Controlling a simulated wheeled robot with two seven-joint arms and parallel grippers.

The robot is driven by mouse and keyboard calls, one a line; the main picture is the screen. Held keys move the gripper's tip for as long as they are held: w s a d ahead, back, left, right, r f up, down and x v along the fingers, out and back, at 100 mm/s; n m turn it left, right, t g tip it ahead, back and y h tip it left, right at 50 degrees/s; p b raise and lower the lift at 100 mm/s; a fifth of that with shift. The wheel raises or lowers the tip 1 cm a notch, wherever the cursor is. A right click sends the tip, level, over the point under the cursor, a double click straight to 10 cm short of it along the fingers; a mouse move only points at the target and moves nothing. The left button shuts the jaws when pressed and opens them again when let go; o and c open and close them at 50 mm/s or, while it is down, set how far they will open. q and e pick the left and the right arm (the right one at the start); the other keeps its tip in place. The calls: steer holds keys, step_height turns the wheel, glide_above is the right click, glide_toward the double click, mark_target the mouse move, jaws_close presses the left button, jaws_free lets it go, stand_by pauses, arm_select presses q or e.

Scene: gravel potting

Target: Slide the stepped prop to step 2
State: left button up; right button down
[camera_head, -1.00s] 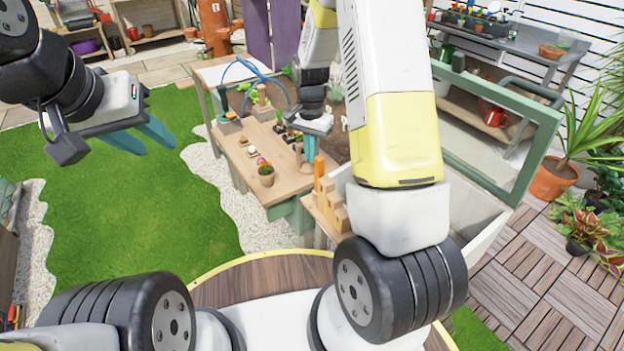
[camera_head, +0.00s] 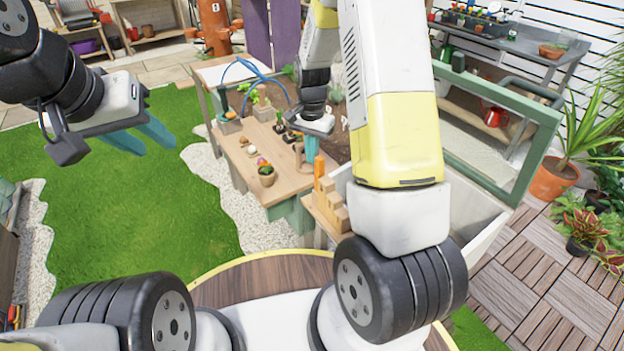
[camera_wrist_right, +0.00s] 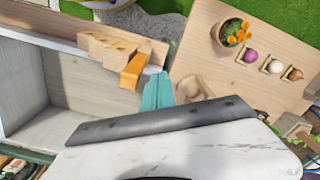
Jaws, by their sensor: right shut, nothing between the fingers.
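The stepped prop (camera_head: 334,207) is a light wooden block with stair-like steps and an orange upright part (camera_head: 318,166). It sits at the left edge of the pale box; the right wrist view shows its steps (camera_wrist_right: 103,47) and orange part (camera_wrist_right: 133,71). My right gripper (camera_head: 311,150) is shut and empty, just beyond the orange part. In the right wrist view its teal fingers (camera_wrist_right: 158,92) are close beside the orange part; I cannot tell whether they touch. My left gripper (camera_head: 143,140) hangs over the lawn, its two teal fingers apart and empty.
The pale box (camera_wrist_right: 25,85) has a green-framed lid (camera_head: 510,190) raised at the right. A wooden table (camera_head: 236,157) left of the prop holds a potted plant (camera_head: 266,175), onions and small pots. My right forearm hides part of the box.

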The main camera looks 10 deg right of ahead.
steer(key=shift+s+d, duration=0.6)
steer(key=shift+s, duration=1)
steer(key=shift+s+d, duration=0.55)
steer(key=shift+s, duration=1)
steer(key=shift+s+d, duration=0.6)
steer(key=shift+s, duration=1)
steer(key=shift+w+a, duration=0.2)
steer(key=shift+w, duration=0.3)
steer(key=shift+w+a, duration=0.2)
steer(key=shift+w, duration=0.3)
step_height(320, 180, up, 8)
steer(key=shift+r, duration=0.1)
step_height(320, 180, up, 11)
steer(key=n+t+y, duration=0.2)
steer(key=n+t, duration=0.1)
steer(key=n, duration=0.1)
glide_above(327, 181)
steer(key=s+a, duration=0.3)
steer(key=s, duration=0.4)
steer(key=s+a+r+n+t, duration=0.2)
steer(key=s+r, duration=0.4)
steer(key=s, duration=0.3)
steer(key=shift+s+r+n+t, duration=0.35)
steer(key=shift+n+t, duration=0.25)
steer(key=shift+n, duration=0.7)
